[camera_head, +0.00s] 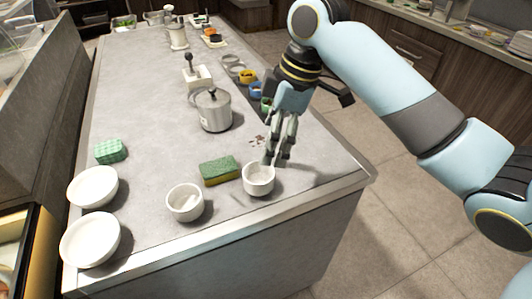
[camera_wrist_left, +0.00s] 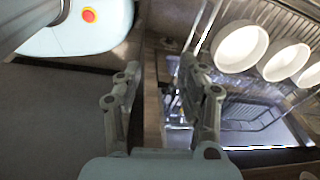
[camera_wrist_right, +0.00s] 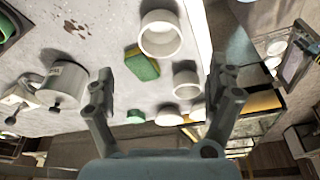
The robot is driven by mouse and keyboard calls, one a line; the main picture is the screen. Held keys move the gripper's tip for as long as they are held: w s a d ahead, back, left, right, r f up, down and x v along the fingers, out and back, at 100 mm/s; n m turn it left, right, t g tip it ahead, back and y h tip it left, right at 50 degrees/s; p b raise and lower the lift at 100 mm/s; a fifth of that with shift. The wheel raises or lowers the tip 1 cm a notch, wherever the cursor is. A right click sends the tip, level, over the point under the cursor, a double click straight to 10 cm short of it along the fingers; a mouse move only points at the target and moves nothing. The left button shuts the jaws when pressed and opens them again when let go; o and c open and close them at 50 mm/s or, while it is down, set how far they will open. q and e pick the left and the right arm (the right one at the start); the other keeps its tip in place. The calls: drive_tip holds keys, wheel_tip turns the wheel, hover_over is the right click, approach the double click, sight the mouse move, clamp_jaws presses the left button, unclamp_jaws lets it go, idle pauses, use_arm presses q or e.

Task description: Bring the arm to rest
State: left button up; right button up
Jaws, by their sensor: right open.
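My right gripper (camera_head: 280,150) points down over the counter, just behind the right white cup (camera_head: 258,187) and close to its rim. In the right wrist view the right gripper (camera_wrist_right: 168,78) has its fingers wide apart with nothing between them. The right white cup (camera_wrist_right: 160,35) stands upright in front of them; whether they touch it is unclear. A left white cup (camera_head: 185,204) stands nearby on the counter. My left gripper (camera_wrist_left: 160,80) shows only in the left wrist view; its fingers are apart and empty, away from the counter.
A green and yellow sponge (camera_head: 220,170) lies between the cups and a lidded metal pot (camera_head: 213,112). Two white bowls (camera_head: 93,187) (camera_head: 90,240) and a green checked block (camera_head: 110,151) are at the left. Brown spots mark the counter (camera_head: 150,120). Floor lies beyond its right edge.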

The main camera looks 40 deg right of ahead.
drive_tip(key=shift+s+d+r, duration=0.1)
drive_tip(key=shift+r, duration=0.35)
drive_tip(key=s+a+f+m+t+h, duration=0.15)
drive_tip(key=s+m+h, duration=0.25)
drive_tip(key=s+m, duration=1)
drive_tip(key=s+d+f+n+b, duration=0.1)
drive_tip(key=s+f+b, duration=0.15)
drive_tip(key=f, duration=0.95)
drive_tip(key=s+d+f+n+g+b, duration=0.1)
drive_tip(key=s+f+n+b, duration=0.15)
drive_tip(key=f, duration=0.95)
drive_tip(key=s+d+f+b, duration=0.1)
drive_tip(key=f+b, duration=0.2)
drive_tip(key=f, duration=0.9)
drive_tip(key=s+d+f+g+b, duration=0.1)
drive_tip(key=s+f+b, duration=0.4)
drive_tip(key=s+f, duration=1.3)
wheel_tip(320, 180, down, 2)
drive_tip(key=shift+f+y+b, duration=0.15)
drive_tip(key=shift+y+b, duration=0.15)
drive_tip(key=shift+b, duration=0.1)
